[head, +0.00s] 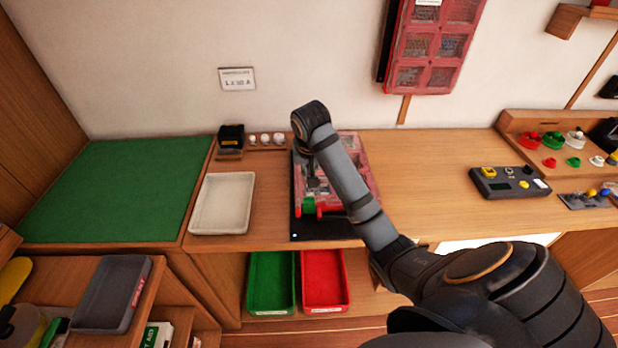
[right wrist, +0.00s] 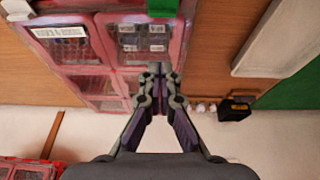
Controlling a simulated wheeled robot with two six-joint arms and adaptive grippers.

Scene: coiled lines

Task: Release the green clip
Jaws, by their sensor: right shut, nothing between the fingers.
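The green clip (head: 308,206) shows in the head view at the front left edge of a clear, red-framed case (head: 360,165), beside a red part (head: 329,206). The case lies on a black mat (head: 298,229). My right gripper (head: 313,184) hangs over the left part of the case, just behind the green clip, partly hidden by my arm. In the right wrist view its fingers (right wrist: 156,72) are shut and empty above the case's compartments (right wrist: 140,45). My left gripper is not in view.
A white tray (head: 222,203) and green mat (head: 118,190) are at the left. Green (head: 271,309) and red (head: 325,309) bins sit below the worktop edge. A dark control box (head: 508,184) stands at the right. Worktop between case and box is clear.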

